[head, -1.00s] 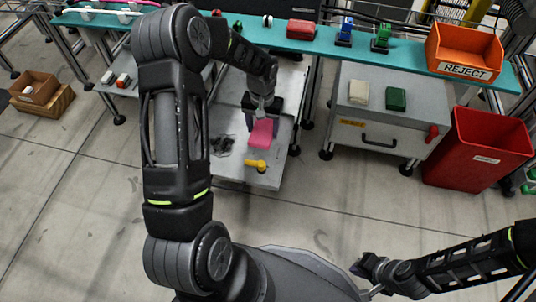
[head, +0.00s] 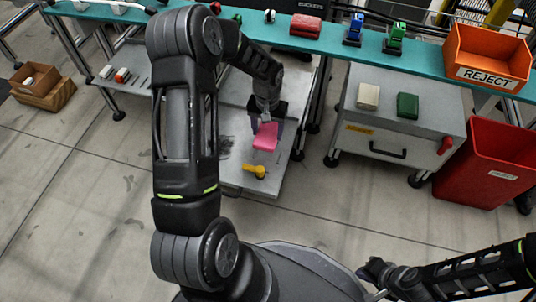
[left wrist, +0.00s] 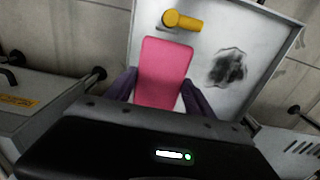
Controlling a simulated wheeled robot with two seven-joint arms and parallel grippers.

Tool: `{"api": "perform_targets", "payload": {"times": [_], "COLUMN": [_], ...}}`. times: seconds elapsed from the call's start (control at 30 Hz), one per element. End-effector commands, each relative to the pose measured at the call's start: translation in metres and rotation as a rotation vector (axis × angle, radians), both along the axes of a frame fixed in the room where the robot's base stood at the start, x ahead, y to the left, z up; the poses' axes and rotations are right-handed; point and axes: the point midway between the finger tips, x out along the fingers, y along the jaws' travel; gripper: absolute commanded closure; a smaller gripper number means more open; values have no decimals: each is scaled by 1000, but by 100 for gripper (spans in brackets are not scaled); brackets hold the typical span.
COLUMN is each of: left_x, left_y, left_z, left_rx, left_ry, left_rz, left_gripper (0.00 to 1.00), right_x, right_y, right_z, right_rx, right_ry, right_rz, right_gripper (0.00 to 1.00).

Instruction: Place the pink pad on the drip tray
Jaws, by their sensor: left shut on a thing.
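The pink pad (head: 265,137) is held in my left gripper (head: 266,126), over the pale grey drip tray (head: 241,184). In the left wrist view the pad (left wrist: 164,68) sits between the two dark fingers (left wrist: 158,93), with the tray (left wrist: 262,28) behind it. I cannot tell whether the pad touches the tray. A dark stain (left wrist: 228,67) marks the tray beside the pad. A yellow object (head: 256,171) lies on the tray near its front edge. My right gripper (head: 372,273) is at the lower right, far from the tray; its fingers are unclear.
A grey cabinet (head: 375,140) with a white and a green block on top stands right of the tray. A red bin (head: 487,165) is further right. A teal shelf (head: 340,38) with an orange reject box (head: 488,55) runs behind. Floor in front is clear.

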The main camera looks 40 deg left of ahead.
Motion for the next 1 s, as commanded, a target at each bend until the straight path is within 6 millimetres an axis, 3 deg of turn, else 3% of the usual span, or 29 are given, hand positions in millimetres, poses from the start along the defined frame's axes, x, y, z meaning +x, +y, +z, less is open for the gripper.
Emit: {"api": "perform_targets", "payload": {"times": [0.33,0.77,1.0], "left_x": [0,0,0], "left_y": [0,0,0], "left_z": [-47,-57,-95], "left_rx": [0,0,-1], "left_ry": [1,1,2], "left_rz": [0,0,0], "left_gripper": [81,81,81], "right_x": [3,4,7], "right_y": [1,0,-1], "right_z": [-24,-26,-43], "right_rx": [-2,-1,1], "right_ry": [-9,-11,-12], "right_rz": [-4,-5,-7], "right_gripper": [100,100,100]}}
